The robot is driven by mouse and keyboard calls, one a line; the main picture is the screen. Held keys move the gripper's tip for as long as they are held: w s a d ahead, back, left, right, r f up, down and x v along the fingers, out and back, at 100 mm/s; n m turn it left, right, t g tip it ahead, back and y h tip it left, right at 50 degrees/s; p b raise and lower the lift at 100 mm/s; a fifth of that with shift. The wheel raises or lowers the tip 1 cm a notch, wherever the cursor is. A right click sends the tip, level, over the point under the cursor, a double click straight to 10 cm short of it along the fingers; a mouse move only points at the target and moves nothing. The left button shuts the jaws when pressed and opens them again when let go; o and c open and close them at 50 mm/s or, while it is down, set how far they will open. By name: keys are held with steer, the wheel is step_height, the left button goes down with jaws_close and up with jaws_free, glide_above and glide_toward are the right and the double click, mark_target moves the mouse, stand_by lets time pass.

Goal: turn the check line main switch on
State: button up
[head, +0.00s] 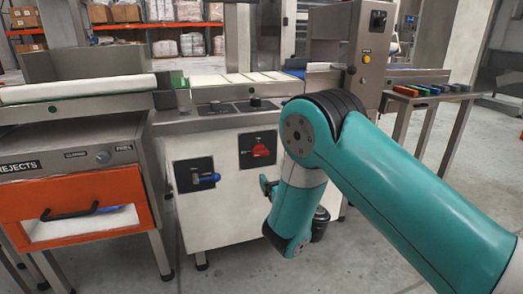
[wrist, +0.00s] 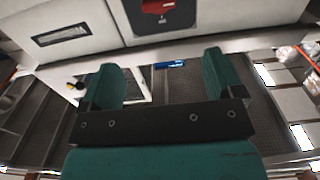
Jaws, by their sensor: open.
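A red rotary switch (head: 260,151) sits on a dark square plate (head: 247,161) on the front of the pale steel cabinet (head: 225,220). The plate's lettering is too small to read. In the wrist view the red switch (wrist: 158,6) is at the top edge, partly cut off, beyond the fingertips. My gripper (head: 267,186) is in front of the cabinet, just below and right of the switch in the head view. In the wrist view my gripper (wrist: 161,75) has its two teal fingers wide apart with nothing between them.
A blue handle (head: 208,178) on another dark plate is left of the switch. An orange rejects bin (head: 75,210) stands at the left. A conveyor (head: 80,88) runs above. A side table (head: 440,97) with coloured items is at the right. A blue object (wrist: 170,64) shows in the wrist view.

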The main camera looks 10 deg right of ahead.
steer(key=p, duration=0.3)
steer(key=w+p, duration=0.1)
steer(key=p, duration=0.2)
steer(key=shift+w+r+p, duration=0.25)
steer(key=shift+r+p, duration=0.1)
steer(key=shift+p, duration=0.7)
steer(key=p, duration=0.3)
glide_toward(262, 154)
steer(key=w, duration=0.3)
steer(key=w+a+b, duration=0.1)
steer(key=w, duration=0.6)
steer(key=shift+a+b, duration=0.3)
steer(key=shift+b, duration=0.1)
steer(key=c, duration=0.9)
